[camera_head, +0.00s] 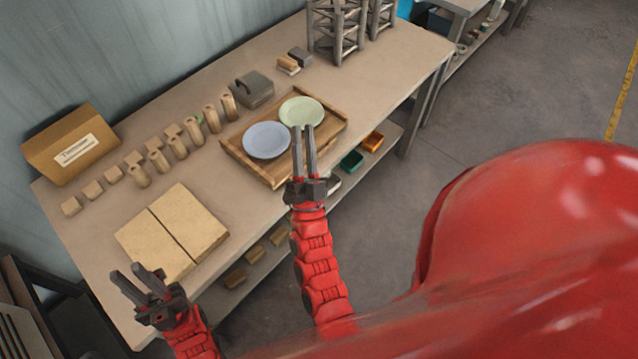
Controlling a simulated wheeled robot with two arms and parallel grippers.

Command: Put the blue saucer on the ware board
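The blue saucer (266,140) lies flat in a wooden tray (235,152) on the table. A pale green saucer (301,111) lies beside it in the same tray. A flat tan board in two panels (174,228), which looks like the ware board, lies at the table's front left with nothing on it. My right gripper (304,128) is open and empty, its two fingers a little apart. Its tips show over the tray, just right of the blue saucer and at the green saucer's near edge; I cannot tell their height. My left gripper (127,270) is open and empty near the front left table edge.
Rows of wooden pegs and blocks (177,147) stand behind the tray and board. A labelled cardboard box (72,145) is at the back left. A grey object (254,89) and a metal rack (338,30) stand farther back. Bare tabletop (216,178) separates tray and board.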

